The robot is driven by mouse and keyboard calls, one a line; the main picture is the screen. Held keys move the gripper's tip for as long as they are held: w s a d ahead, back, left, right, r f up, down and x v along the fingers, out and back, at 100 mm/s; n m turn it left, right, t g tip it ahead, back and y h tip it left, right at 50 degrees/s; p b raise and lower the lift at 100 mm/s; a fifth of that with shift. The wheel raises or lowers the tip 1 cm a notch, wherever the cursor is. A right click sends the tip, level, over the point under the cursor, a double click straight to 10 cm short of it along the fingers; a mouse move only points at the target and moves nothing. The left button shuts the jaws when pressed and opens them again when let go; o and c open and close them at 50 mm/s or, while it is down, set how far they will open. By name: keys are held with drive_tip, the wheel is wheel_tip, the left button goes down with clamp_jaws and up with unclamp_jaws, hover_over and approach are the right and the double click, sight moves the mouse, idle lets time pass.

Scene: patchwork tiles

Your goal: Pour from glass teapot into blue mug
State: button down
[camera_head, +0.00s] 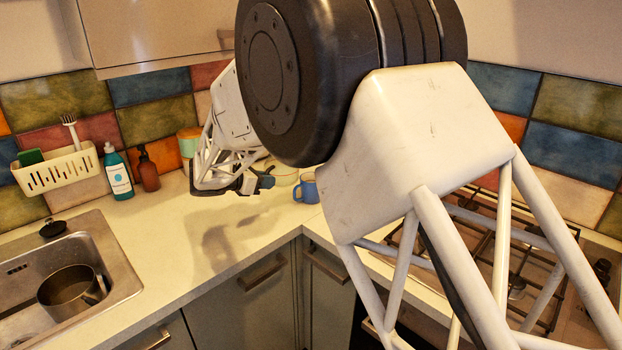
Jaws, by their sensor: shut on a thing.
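The blue mug (308,189) stands upright on the counter near the back corner. My gripper (256,184) is just left of the mug, small and far off in this view. It is shut on the dark teal handle of what looks like the glass teapot (284,176). The teapot's pale, see-through body shows between the gripper and the mug, partly hidden by my arm. I cannot tell how far it is tilted, whether it touches the mug, or whether liquid is flowing.
A sink (100,244) holding a dark pot (72,291) is left. A gas hob (517,285) is right. The counter (190,240) front is clear.

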drive_tip(key=shift+s+a+f+m+g+h, duration=0.45)
drive_tip(key=shift+s+a+f+m+g, duration=0.45)
drive_tip(key=shift+a+f, duration=0.45)
drive_tip(key=shift+s+a+f+m+g+h, duration=0.4)
drive_tip(key=shift+s+a+f+m+g, duration=0.45)
drive_tip(key=shift+a+f, duration=0.5)
drive_tip(key=shift+s+a+f+m+g+h, duration=0.45)
drive_tip(key=shift+s+a+f+m+g, duration=0.45)
drive_tip(key=shift+f, duration=0.7)
drive_tip(key=shift+s+a, duration=0.15)
drive_tip(key=shift+a, duration=0.1)
drive_tip(key=shift+r+n, duration=0.2)
drive_tip(key=shift+n, duration=0.25)
drive_tip(key=w+d+r+n+g+y, duration=0.1)
drive_tip(key=w+d+r+y, duration=0.1)
drive_tip(key=r, duration=0.3)
drive_tip(key=w+d+r+n+g+y, duration=0.1)
drive_tip(key=w+d+r+y, duration=0.1)
drive_tip(key=r, duration=0.4)
drive_tip(key=shift+w+d+r+g+y+p, duration=0.25)
drive_tip(key=shift+d+g+y+p, duration=0.1)
drive_tip(key=shift+d+y, duration=0.15)
